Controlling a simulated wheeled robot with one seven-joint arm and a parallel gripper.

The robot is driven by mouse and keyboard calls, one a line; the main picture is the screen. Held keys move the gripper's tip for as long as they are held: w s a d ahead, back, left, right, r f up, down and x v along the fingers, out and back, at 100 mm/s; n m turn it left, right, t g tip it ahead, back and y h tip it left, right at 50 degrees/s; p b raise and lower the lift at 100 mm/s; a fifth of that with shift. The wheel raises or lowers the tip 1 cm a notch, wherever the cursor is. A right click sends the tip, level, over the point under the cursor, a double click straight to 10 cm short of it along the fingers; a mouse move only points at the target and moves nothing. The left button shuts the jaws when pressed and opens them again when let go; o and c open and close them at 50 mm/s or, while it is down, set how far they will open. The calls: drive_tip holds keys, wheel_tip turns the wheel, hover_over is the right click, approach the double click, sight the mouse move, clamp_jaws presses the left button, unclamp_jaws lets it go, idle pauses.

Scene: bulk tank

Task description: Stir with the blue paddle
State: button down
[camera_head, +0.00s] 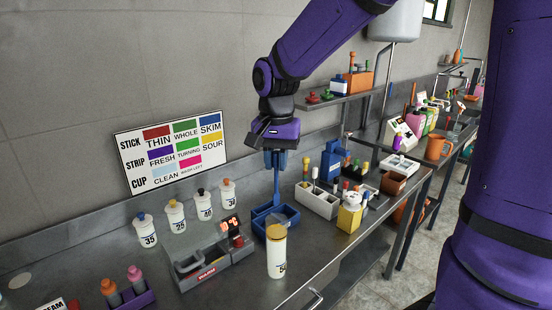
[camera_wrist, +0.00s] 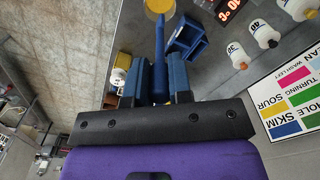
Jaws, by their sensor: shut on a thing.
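My gripper (camera_head: 275,158) points down above the bench and is shut on the blue paddle (camera_head: 276,188). The paddle hangs down between the fingers; it also shows in the wrist view (camera_wrist: 159,50), between the gripper's blue fingers (camera_wrist: 156,82). In the head view its lower end overlaps a blue tray (camera_head: 288,213), and I cannot tell whether it touches it. A white bottle with a yellow-orange top (camera_head: 277,258) stands in front of the tray. In the wrist view its round top (camera_wrist: 158,6) lies at the paddle's far end.
A grey warmer (camera_head: 205,262) with a red display is left of the bottle. Several small white bottles (camera_head: 176,216) stand along the wall under a label board (camera_head: 172,152). A white rack (camera_head: 317,202) and a yellow container (camera_head: 350,218) stand to the right. A shelf (camera_head: 335,96) is behind my arm.

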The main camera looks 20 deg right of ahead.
sight(276, 204)
drive_tip(key=shift+f, duration=5.95)
